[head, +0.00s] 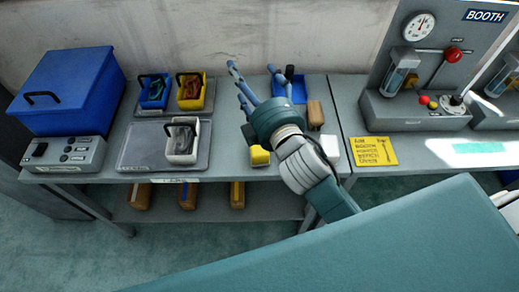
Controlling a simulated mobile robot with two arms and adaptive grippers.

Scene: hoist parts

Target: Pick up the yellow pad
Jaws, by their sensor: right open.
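A small yellow pad (260,156) lies on the grey bench (228,135) near its front edge, left of my right wrist. Part of it may be hidden by my arm. My right gripper (252,76) reaches over the bench from the lower right. Its fingers are spread and empty, pointing to the back wall, beyond the pad and apart from it. My left gripper is not in view.
A blue lidded box (70,90), a control box (66,154) and small bins stand at the left. A blue bin (298,90), brown block (315,114) and white pad (330,149) are near my gripper. A yellow lettered card (373,151) lies right.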

